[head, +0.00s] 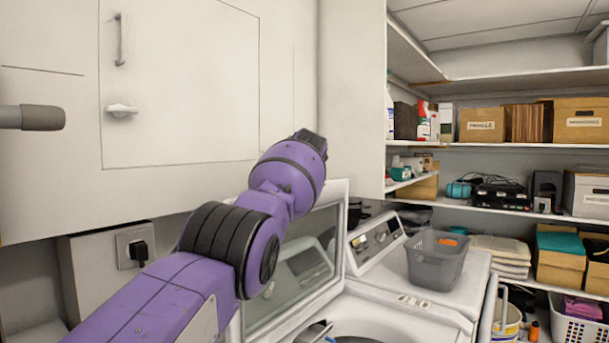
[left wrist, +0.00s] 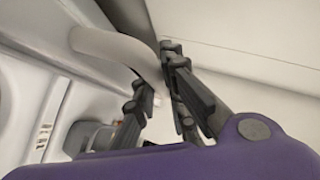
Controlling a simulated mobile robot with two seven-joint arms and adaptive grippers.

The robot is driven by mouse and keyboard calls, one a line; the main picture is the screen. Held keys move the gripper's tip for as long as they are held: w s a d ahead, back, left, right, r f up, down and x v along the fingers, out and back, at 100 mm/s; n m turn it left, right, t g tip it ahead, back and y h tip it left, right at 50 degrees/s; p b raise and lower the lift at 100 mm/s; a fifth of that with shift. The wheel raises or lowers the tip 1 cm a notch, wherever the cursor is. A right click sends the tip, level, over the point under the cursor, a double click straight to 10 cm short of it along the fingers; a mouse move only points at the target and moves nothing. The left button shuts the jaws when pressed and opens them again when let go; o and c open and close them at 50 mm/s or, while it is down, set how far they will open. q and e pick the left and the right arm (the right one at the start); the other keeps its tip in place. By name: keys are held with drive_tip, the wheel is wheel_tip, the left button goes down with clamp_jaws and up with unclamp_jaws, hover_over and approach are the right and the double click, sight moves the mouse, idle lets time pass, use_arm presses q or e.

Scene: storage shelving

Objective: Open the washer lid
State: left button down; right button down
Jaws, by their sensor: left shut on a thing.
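The white top-loading washer (head: 430,306) stands at the lower middle of the head view. Its framed lid (head: 304,268), with a see-through panel, is raised and tilted back, and part of the round tub opening (head: 372,338) shows below it. My purple left arm crosses in front of the lid and hides part of it. My right gripper is not in view.
A grey basket (head: 435,260) stands on the washer top beside the control panel (head: 375,239). A white cabinet (head: 180,80) fills the upper left, above a wall socket (head: 136,247). Loaded shelves (head: 505,205) are at the right.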

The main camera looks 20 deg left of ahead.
use_arm(q)
drive_tip(key=shift+a, duration=0.1)
idle(0.3)
drive_tip(key=c, duration=2.1)
unclamp_jaws()
drive_tip(key=shift+s+d+r, duration=0.2)
drive_tip(key=shift+s+d, duration=0.05)
drive_tip(key=shift+s, duration=0.05)
drive_tip(key=v, duration=1.1)
drive_tip(key=shift+s, duration=0.1)
drive_tip(key=shift+f, duration=0.1)
